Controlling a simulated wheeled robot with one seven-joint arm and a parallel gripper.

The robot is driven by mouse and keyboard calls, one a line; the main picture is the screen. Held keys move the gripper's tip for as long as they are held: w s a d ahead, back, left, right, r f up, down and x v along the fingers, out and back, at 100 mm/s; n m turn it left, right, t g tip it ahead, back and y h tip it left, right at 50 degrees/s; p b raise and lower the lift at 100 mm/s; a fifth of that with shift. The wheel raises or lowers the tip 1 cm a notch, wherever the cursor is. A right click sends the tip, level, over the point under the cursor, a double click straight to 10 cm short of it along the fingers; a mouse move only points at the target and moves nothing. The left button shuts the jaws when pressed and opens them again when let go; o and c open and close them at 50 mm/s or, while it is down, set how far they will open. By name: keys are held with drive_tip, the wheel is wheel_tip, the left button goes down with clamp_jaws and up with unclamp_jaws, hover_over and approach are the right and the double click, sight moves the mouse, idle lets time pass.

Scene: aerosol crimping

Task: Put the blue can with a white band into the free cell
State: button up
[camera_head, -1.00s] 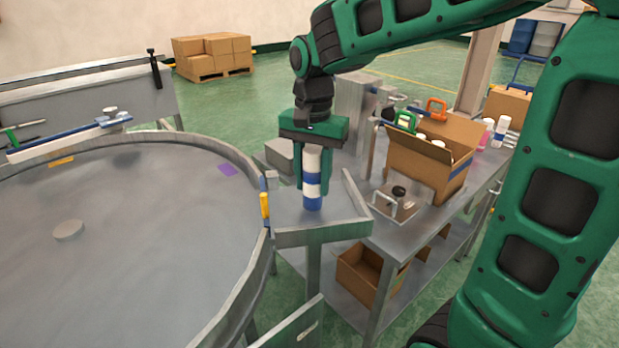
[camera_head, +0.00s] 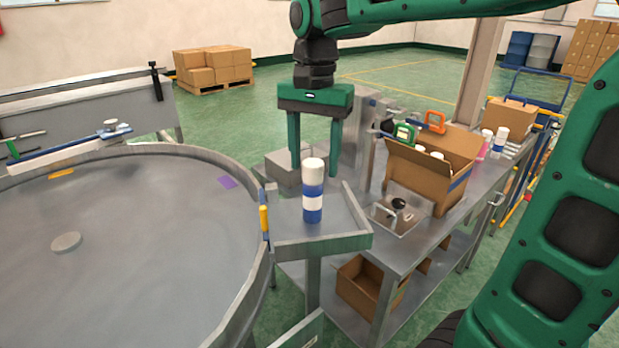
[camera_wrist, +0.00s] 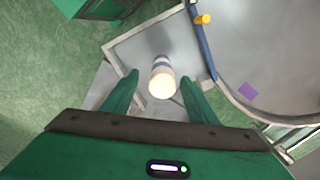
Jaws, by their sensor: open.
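The blue can with a white band (camera_head: 313,203) has a tall white cap. It stands upright on the small grey metal tray (camera_head: 345,240) beside the round table. In the wrist view the can (camera_wrist: 161,80) shows from above, between my fingertips and beyond them. My gripper (camera_head: 313,165) is open, its fingers pointing down, one on each side of the cap's height and apart from it. The open cardboard box (camera_head: 422,178) stands on the bench to the right, with white-capped cans inside. Its walls and flaps hide most of its cells, so I cannot make out the free one.
The large round table (camera_head: 140,250) with a raised rim fills the left. A metal block (camera_head: 290,166) and a grey machine stand behind the tray. A fixture with a black knob (camera_head: 398,204) sits before the box. White and pink bottles (camera_head: 501,138) stand farther right.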

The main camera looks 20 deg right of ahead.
drive_tip(key=shift+o, duration=0.4)
drive_tip(key=shift+r, duration=0.9)
wheel_tip(320, 180, up, 8)
drive_tip(key=shift+w+a+f, duration=0.1)
drive_tip(key=shift+w+f, duration=0.1)
drive_tip(key=shift+f, duration=1.15)
drive_tip(key=shift+w+a+f, duration=0.1)
drive_tip(key=shift+w+f, duration=0.1)
drive_tip(key=shift+f, duration=1.1)
drive_tip(key=shift+w+d+f, duration=0.1)
drive_tip(key=shift+d+f, duration=0.05)
drive_tip(key=shift+f, duration=1.15)
drive_tip(key=shift+d+f, duration=0.15)
drive_tip(key=shift+f, duration=1.15)
drive_tip(key=shift+c, duration=0.3)
clamp_jaws()
